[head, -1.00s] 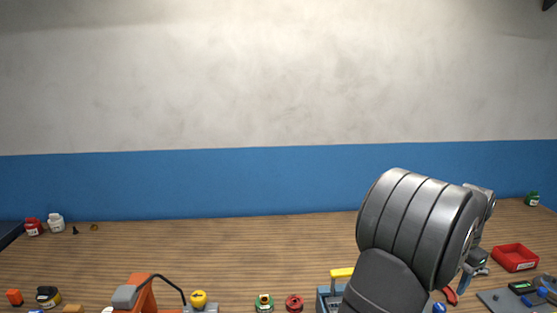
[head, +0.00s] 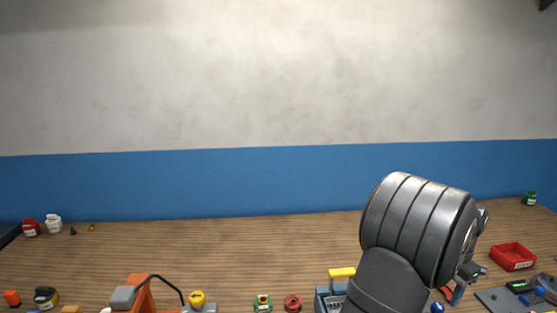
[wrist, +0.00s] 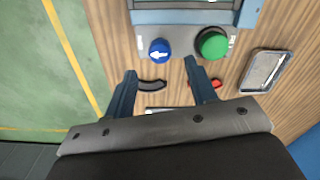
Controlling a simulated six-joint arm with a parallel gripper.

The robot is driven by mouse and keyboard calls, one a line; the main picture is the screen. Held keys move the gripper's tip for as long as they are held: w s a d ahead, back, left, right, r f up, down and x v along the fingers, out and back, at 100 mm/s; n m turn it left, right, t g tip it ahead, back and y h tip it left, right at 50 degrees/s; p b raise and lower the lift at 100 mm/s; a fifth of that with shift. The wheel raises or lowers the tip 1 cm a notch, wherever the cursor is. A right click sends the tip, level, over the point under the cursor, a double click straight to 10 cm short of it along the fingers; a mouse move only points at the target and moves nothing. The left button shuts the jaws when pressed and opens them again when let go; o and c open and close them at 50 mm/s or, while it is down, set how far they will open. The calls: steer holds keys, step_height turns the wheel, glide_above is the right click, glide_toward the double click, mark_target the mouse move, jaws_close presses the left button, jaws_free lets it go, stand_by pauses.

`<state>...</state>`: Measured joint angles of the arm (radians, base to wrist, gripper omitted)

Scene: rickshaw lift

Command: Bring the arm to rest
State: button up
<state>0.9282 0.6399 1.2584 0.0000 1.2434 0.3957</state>
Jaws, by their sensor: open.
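My gripper (wrist: 160,85) is open and empty in the wrist view, its two dark blue fingers apart. It hangs over the wooden bench, near a panel with a blue button (wrist: 159,50) marked with a white arrow and a green button (wrist: 212,43). A black curved piece (wrist: 152,85) and a red piece (wrist: 216,83) lie by the fingertips; I cannot tell their height gap from the fingers. In the head view my arm's large grey link covers the right middle of the bench, and the gripper itself is mostly hidden behind it.
A red tray (head: 513,257) stands at the right, above a grey board (head: 500,300). An orange frame (head: 140,296) and a yellow button (head: 197,299) are front left. Small jars (head: 53,224) stand far left. The bench's back middle is clear. A grey tray (wrist: 265,70) shows in the wrist view.

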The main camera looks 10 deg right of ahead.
step_height(320, 180, down, 6)
steer(key=shift+r, duration=0.2)
steer(key=n, duration=0.3)
steer(key=shift+r+n, duration=0.1)
steer(key=shift+n, duration=0.3)
steer(key=n, duration=0.9)
steer(key=shift+n, duration=2)
steer(key=shift+o, duration=0.2)
